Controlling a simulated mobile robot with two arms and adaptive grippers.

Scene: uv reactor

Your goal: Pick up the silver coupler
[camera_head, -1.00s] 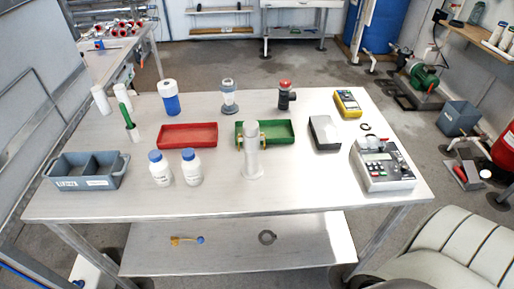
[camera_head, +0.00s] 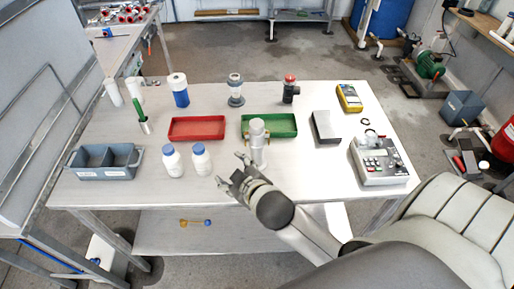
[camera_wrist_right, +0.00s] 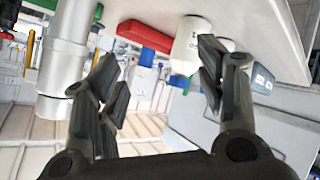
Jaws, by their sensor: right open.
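The silver coupler (camera_head: 258,150) appears to be the upright silver cylinder near the middle of the table, in front of the green tray. It has brass-coloured parts at its sides. In the right wrist view a silver cylinder (camera_wrist_right: 65,70) stands at the left edge, beside the left finger. My right gripper (camera_head: 232,170) is open and empty, to the front left of the coupler in the head view. Its spread fingers (camera_wrist_right: 160,75) have nothing held between them. I cannot tell whether a finger touches the cylinder. My left gripper is not in view.
Two white bottles (camera_head: 201,161) with blue caps stand left of my right gripper. Behind are a red tray (camera_head: 197,128) and a green tray (camera_head: 284,126). A grey bin (camera_head: 103,160) sits at left, a meter device (camera_head: 380,162) at right. The table front is mostly clear.

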